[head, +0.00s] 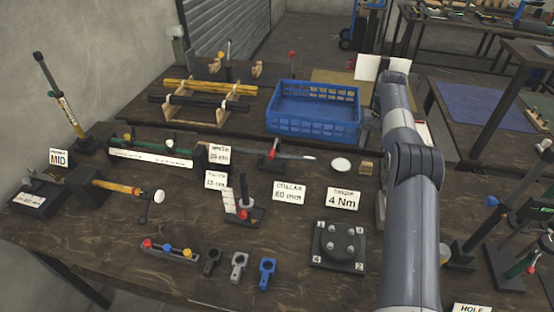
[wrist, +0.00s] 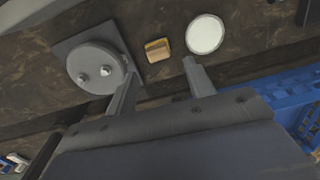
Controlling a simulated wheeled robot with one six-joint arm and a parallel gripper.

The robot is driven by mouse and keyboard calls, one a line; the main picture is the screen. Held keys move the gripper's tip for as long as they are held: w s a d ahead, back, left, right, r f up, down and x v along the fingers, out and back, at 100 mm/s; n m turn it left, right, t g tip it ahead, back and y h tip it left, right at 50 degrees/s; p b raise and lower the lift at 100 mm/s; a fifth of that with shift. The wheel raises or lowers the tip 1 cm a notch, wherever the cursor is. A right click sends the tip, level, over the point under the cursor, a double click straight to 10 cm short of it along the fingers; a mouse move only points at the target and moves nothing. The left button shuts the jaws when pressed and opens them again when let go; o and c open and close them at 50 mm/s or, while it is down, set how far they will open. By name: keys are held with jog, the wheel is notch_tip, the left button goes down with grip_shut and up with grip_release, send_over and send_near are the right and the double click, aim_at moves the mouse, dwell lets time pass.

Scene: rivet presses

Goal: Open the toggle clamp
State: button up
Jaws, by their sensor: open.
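In the head view, a low fixture with a red grip (head: 273,149) and a long grey bar to its right stands mid-table. It may be the toggle clamp, but I cannot tell for sure, nor whether it is open or closed. A small red tip at the upper right edge of the wrist view (wrist: 271,2) may belong to it. My gripper (wrist: 160,84) is open and empty, its two fingers spread. A round grey disc with two bolts (wrist: 98,72) on a square plate is beside the left finger. My arm hides the gripper in the head view.
A wooden block (wrist: 157,49) and a white disc (wrist: 206,35) lie near the fingertips. A blue crate (head: 314,108) stands behind. A bolted block (head: 338,246), sign cards and upright posts crowd the table. The front left of the table has bare room.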

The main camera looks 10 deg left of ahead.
aim_at(274, 148)
jog(key=s+a+m+y, duration=0.1)
jog(key=a+m, duration=0.1)
jog(key=a, duration=0.1)
jog(key=s+a+f+m+y, duration=0.1)
jog(key=a+m+y, duration=0.1)
jog(key=a, duration=0.2)
jog(key=s+a+f+m+y+b, duration=0.1)
jog(key=a+m, duration=0.1)
jog(key=a, duration=0.2)
jog(key=shift+f+g+y, duration=0.25)
jog(key=shift+g+y, duration=0.05)
jog(key=c, duration=0.6)
jog(key=s+a+m+y, duration=0.1)
jog(key=a+m, duration=0.2)
jog(key=s+a+m+y+b, duration=0.1)
jog(key=a+m+y, duration=0.1)
jog(key=a+m, duration=0.2)
jog(key=s+a+m+y, duration=0.1)
jog(key=a+m+y, duration=0.1)
jog(key=a+m, duration=0.1)
jog(key=shift+s+a+r+m, duration=0.2)
jog(key=shift+s+r+m, duration=0.1)
jog(key=shift+s+r, duration=0.05)
grip_shut()
jog(key=shift+m, duration=0.6)
jog(key=x, duration=0.7)
jog(key=p+x, duration=0.1)
jog(key=x, duration=0.2)
jog(key=shift+a+r, duration=0.25)
jog(key=shift+a, duration=0.3)
